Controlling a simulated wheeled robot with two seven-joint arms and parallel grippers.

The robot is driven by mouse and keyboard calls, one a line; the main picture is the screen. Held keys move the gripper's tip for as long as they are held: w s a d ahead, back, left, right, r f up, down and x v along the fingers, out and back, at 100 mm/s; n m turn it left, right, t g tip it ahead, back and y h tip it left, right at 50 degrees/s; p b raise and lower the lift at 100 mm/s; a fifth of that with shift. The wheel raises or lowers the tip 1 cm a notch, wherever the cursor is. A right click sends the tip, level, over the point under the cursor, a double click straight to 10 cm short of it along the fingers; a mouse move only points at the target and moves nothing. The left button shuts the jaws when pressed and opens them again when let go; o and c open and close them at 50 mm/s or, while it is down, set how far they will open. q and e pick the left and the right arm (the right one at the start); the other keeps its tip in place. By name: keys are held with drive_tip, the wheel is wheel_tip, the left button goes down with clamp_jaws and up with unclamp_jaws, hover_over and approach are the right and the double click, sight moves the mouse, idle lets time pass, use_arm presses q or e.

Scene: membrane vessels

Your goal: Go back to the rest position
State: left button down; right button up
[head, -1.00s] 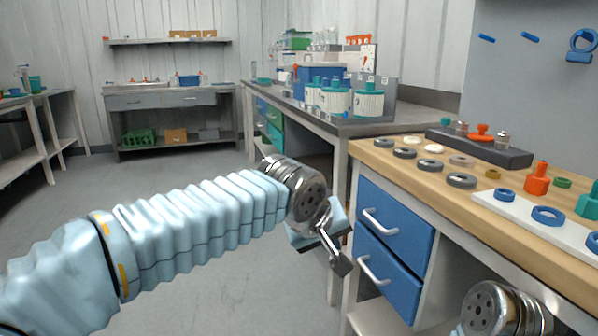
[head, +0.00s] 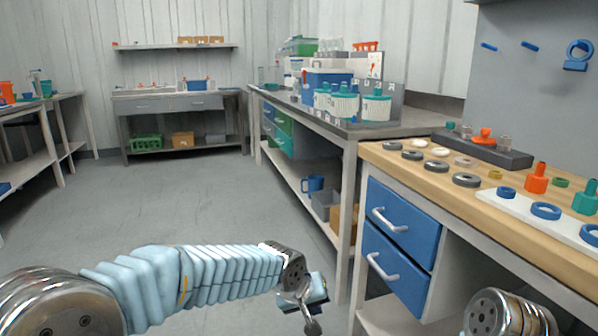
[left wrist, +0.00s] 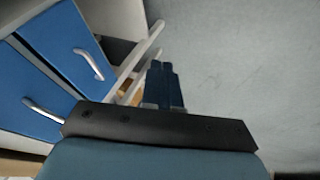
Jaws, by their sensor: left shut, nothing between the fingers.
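My left arm, in a pale blue ribbed sleeve, comes in low from the left in the head view. Its gripper (head: 309,316) hangs low over the grey floor, left of the blue drawers, and touches nothing. In the left wrist view its two dark blue fingers (left wrist: 164,84) are together with nothing between them. A metal joint of my right arm (head: 508,316) shows at the lower right of the head view. My right gripper is out of view.
The wooden workbench (head: 381,157) with blue drawers (head: 401,217) stands at the right, carrying rings and fittings. A grey bench (head: 349,128) behind it holds white vessels with teal lids (head: 343,103). The floor (head: 190,195) in the middle is clear.

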use_arm(q)
drive_tip(key=s+a+f+g, duration=0.1)
drive_tip(key=s+a+f, duration=0.2)
drive_tip(key=f, duration=0.5)
drive_tip(key=s+a+f+g+p, duration=0.1)
drive_tip(key=s+a+f, duration=0.15)
drive_tip(key=f, duration=0.45)
drive_tip(key=s+a+f+g, duration=0.15)
drive_tip(key=a+f, duration=0.25)
drive_tip(key=f, duration=0.4)
drive_tip(key=s+a+f, duration=0.2)
drive_tip(key=s+f, duration=0.3)
drive_tip(key=s, duration=0.3)
drive_tip(key=s+a+f+p, duration=0.1)
drive_tip(key=s+a+f, duration=0.2)
drive_tip(key=s+f, duration=0.2)
drive_tip(key=s, duration=0.2)
drive_tip(key=shift+s+n, duration=0.4)
drive_tip(key=shift+a+g, duration=0.1)
drive_tip(key=shift+g, duration=0.15)
